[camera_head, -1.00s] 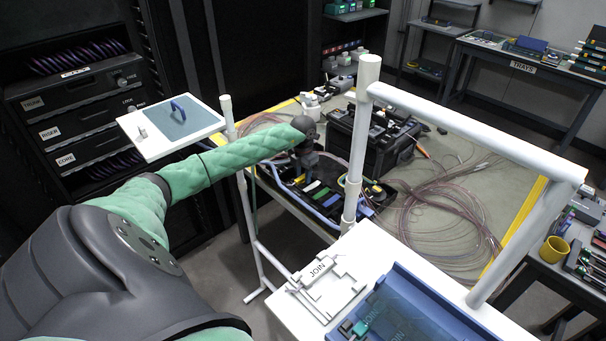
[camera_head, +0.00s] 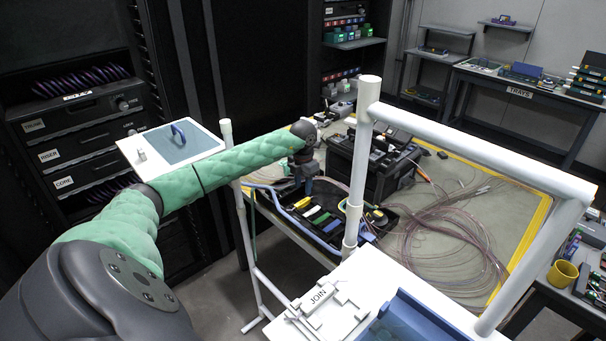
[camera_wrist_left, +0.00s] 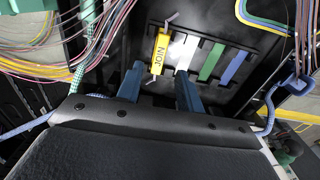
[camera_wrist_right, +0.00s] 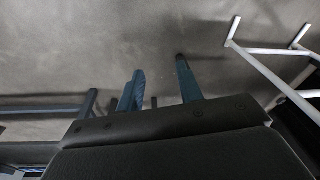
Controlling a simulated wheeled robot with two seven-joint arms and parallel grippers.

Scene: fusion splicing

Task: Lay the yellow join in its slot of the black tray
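The yellow join (camera_wrist_left: 159,54), labelled JOIN, lies in the black tray (camera_wrist_left: 258,48) at the left end of a row with a white, a green and a blue strip. A short grey lead shows at each of its ends. I cannot tell whether it is fully seated in its slot. The black tray (camera_head: 330,236) is also in the head view. My left gripper (camera_wrist_left: 160,72) is open over the tray, its fingertips apart and the join showing between and beyond them. In the head view my left gripper (camera_head: 304,176) points down. My right gripper (camera_wrist_right: 160,72) is open and empty above grey floor.
A white rail frame (camera_head: 470,135) stands right of the tray. A white fixture marked JOIN (camera_head: 322,297) sits near a blue bin (camera_head: 415,322). A black case (camera_head: 378,165) and loose fibre coils (camera_head: 455,225) lie behind and right. Cables surround the tray.

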